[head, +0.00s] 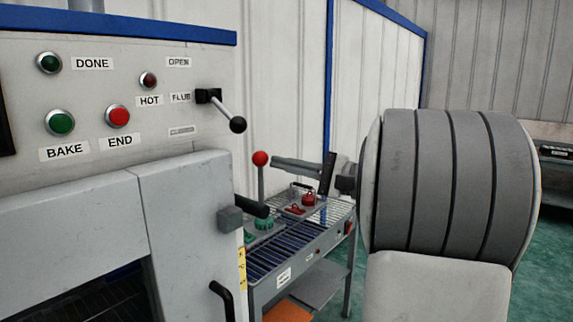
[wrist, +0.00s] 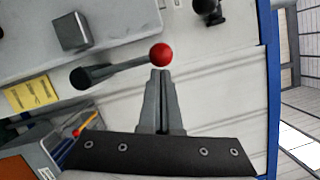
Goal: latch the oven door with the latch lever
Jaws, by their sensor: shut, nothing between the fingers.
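The latch lever (head: 260,185) has a red ball knob and stands upright from a dark round pivot on the side of the oven. In the wrist view its rod (wrist: 125,67) runs from the pivot at left to the red ball. The oven door (head: 185,205) is the pale grey panel at lower left; a grey block (head: 229,219) sticks out by its edge, left of the lever. My gripper (head: 274,162) is shut and empty, its tips just right of the red ball. In the wrist view the tips (wrist: 161,72) lie close to the ball; I cannot tell whether they touch.
A second lever with a black ball (head: 238,124) juts from the panel beside the FLUE label, above the latch lever. A wire-topped cart (head: 300,245) with red and green parts stands behind. A black handle (head: 222,300) sits low on the oven front.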

